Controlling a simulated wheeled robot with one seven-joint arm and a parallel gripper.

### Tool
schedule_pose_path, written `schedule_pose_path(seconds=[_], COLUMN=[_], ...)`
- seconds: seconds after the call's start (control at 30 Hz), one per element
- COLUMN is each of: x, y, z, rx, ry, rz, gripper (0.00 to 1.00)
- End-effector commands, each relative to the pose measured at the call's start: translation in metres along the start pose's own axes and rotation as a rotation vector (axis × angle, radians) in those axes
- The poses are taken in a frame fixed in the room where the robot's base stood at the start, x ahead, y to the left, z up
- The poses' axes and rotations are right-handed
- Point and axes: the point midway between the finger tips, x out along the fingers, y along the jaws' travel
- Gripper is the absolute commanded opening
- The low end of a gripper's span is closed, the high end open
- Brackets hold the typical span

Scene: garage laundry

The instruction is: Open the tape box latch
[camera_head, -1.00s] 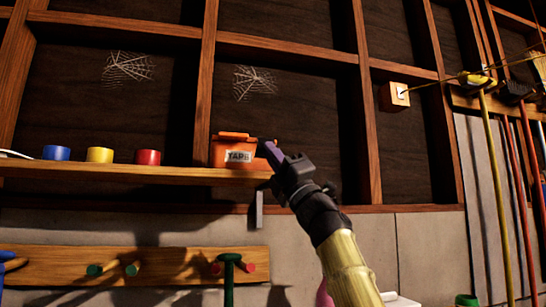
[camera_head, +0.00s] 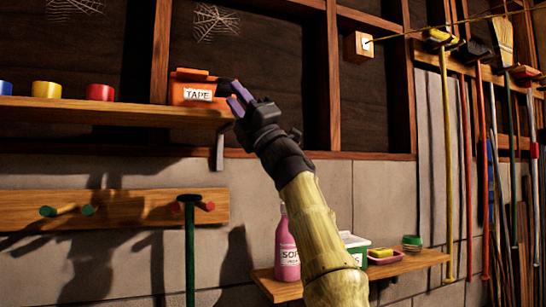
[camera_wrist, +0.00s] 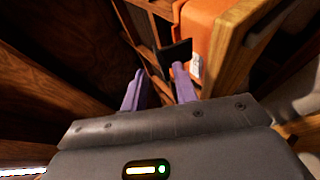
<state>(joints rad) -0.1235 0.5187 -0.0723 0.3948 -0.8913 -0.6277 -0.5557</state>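The orange tape box (camera_head: 190,88) with a white TAPE label (camera_head: 198,94) sits at the right end of the wooden shelf. A dark piece (camera_head: 224,88) at its right side may be the latch; a black flap also shows beside the orange box in the wrist view (camera_wrist: 177,51). My gripper (camera_head: 238,98) is just right of the box, its purple fingers pointing up and left. In the wrist view my gripper (camera_wrist: 160,88) has its fingers apart, with nothing seen between them. The black flap is just beyond the fingertips; I cannot tell whether they touch.
The shelf (camera_head: 90,110) also holds a red tape roll (camera_head: 100,92) and a yellow one (camera_head: 46,91). Wooden wall studs (camera_head: 333,75) stand close right of my gripper. Below are a peg rail (camera_head: 130,208) and a low shelf (camera_head: 425,259) with a pink bottle (camera_head: 287,250).

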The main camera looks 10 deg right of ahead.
Motion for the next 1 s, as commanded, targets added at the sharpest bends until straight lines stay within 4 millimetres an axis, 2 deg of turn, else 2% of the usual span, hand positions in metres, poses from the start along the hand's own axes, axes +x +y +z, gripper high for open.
schedule_pose_path(seconds=[0.03,0.57,1.0], x=[-0.011,-0.07,-0.128], y=[-0.003,-0.003,-0.003], z=[-0.001,-0.001,-0.001], rx=[-0.002,-0.002,-0.001], ry=[-0.001,-0.001,-0.001], rz=[0.0,0.0,-0.001], gripper=[0.29,0.29,0.29])
